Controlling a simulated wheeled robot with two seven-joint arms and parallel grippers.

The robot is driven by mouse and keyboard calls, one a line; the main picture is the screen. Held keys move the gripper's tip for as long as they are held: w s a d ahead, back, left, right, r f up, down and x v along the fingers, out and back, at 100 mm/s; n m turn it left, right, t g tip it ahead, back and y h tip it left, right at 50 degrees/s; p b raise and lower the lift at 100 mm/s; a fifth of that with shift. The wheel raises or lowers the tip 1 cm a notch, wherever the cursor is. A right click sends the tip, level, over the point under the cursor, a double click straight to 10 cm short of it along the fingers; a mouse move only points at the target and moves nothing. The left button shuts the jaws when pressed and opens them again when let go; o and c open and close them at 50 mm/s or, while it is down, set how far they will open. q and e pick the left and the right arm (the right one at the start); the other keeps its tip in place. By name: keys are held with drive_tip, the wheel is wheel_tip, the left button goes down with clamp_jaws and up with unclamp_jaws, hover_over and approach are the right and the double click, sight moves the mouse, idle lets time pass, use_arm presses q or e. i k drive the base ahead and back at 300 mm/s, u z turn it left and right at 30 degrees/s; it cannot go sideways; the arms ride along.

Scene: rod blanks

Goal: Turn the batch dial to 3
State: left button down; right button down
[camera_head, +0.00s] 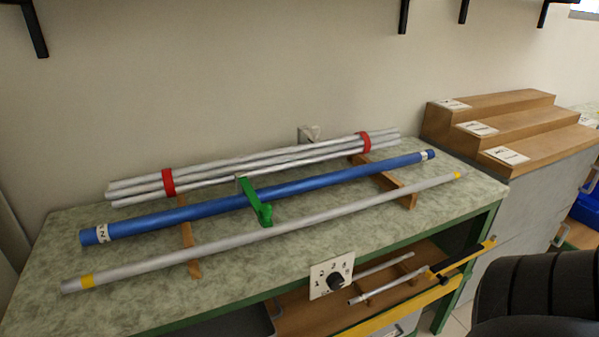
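The batch dial is a dark round knob (335,281) on a small white plate (318,290) at the bench's front edge, right of centre. Numbers are printed around the knob on the plate, with 1 at the left and higher ones over the top toward the right. The knob's pointer is too small to read, so I cannot tell its setting. Neither of my grippers shows in the view.
A long silver rod (330,217), a blue tube (320,184) and a red-banded silver bundle (270,160) lie across wooden supports on the green-topped bench (60,240). A lower shelf (300,318) holds shorter rods. Wooden steps (545,144) stand right. A black ribbed shape fills the lower right corner.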

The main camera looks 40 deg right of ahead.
sight(335, 281)
drive_tip(key=z, duration=1.7)
drive_tip(key=k, duration=1)
drive_tip(key=u, duration=0.35)
drive_tip(key=i, duration=0.95)
